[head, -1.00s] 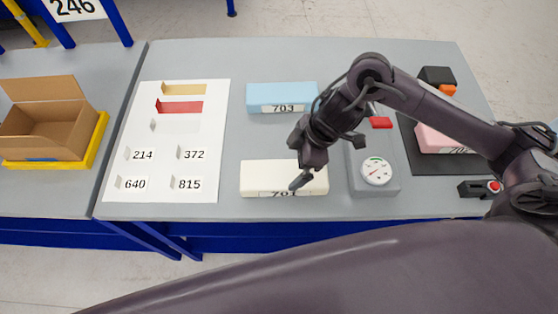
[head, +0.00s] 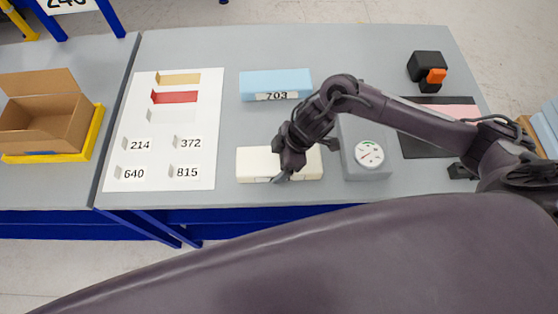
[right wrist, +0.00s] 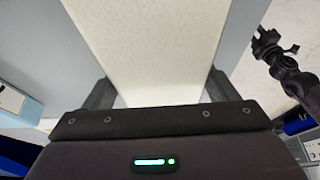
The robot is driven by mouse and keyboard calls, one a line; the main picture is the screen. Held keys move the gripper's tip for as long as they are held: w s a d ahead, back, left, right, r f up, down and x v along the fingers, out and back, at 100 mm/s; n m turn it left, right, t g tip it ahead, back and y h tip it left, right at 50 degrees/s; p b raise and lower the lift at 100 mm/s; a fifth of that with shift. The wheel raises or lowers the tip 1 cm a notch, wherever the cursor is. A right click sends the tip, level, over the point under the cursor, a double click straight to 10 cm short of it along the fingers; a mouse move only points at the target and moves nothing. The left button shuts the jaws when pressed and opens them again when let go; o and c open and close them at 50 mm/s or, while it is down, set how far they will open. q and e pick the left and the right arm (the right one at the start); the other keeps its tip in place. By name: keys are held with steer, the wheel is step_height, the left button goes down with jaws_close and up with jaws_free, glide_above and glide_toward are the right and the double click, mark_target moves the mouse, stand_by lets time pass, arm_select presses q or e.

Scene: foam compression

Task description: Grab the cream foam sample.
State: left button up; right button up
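The cream foam sample (head: 257,163) is a pale block lying near the front edge of the table in the head view. My right gripper (head: 304,160) is over its right part and hides some of it and its label. In the right wrist view the foam (right wrist: 148,45) runs between the two fingers (right wrist: 158,92), one on each side. The fingers are spread apart; whether they touch the foam is hard to tell. My left gripper (right wrist: 275,48) shows small at the right of the right wrist view, and its opening is unclear.
A blue foam block labelled 703 (head: 274,84) lies behind. A grey gauge device (head: 365,160) stands close to the right, with a pink block (head: 452,111) on a dark mat beyond. A white numbered sheet (head: 160,135) and a cardboard box (head: 42,112) are left.

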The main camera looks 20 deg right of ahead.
arm_select(q)
steer(key=shift+s, duration=0.6)
arm_select(e)
steer(key=c, duration=0.4)
steer(key=shift+r, duration=0.1)
